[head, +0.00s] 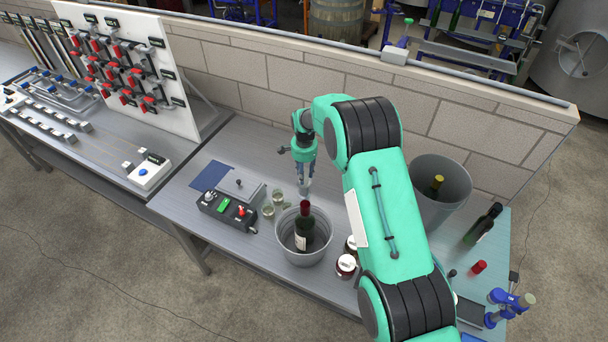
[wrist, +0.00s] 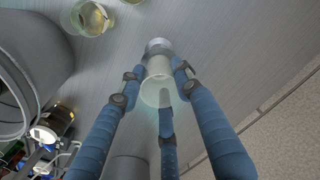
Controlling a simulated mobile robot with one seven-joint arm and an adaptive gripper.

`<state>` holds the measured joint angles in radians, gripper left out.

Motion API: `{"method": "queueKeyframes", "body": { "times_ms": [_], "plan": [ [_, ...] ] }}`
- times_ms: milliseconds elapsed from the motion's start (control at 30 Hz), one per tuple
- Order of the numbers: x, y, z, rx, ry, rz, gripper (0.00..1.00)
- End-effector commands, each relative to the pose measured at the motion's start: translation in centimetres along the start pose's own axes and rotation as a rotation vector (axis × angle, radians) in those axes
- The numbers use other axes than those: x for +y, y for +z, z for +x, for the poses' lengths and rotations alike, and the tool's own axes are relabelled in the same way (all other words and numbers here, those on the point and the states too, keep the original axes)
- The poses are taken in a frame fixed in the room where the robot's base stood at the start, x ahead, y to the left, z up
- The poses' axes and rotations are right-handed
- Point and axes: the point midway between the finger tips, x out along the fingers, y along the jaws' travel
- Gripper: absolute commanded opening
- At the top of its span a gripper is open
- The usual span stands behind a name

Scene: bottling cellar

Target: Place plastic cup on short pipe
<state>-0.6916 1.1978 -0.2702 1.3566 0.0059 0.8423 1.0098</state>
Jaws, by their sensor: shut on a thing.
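My gripper (wrist: 159,76) has blue fingers, and in the wrist view they are closed around a translucent whitish plastic cup (wrist: 156,93). The cup's open rim faces the wrist camera. Just beyond the cup's far end is a grey round piece (wrist: 158,45), which looks like the short pipe. I cannot tell whether the cup touches it or sits on it. In the head view my gripper (head: 304,178) points down over the bench behind the metal bucket, with the pale cup (head: 304,189) under it. The pipe cannot be made out there.
A metal bucket (head: 288,246) holding a dark bottle (head: 304,230) stands in front of my gripper. Two glasses (head: 268,210) and a control box (head: 227,211) are to the left. A bigger bucket (head: 449,201) stands right of my arm. A block wall (head: 250,75) runs behind.

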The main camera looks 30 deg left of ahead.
Motion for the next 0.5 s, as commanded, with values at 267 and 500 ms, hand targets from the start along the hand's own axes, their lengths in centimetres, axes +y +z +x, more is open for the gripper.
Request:
{"method": "queueKeyframes", "body": {
  "times_ms": [267,500],
  "plan": [
    [0.03,0.01,0.25,0.000,0.001,0.000,0.52],
    [0.02,0.01,0.19,0.000,0.000,0.000,0.52]
  ]
}}
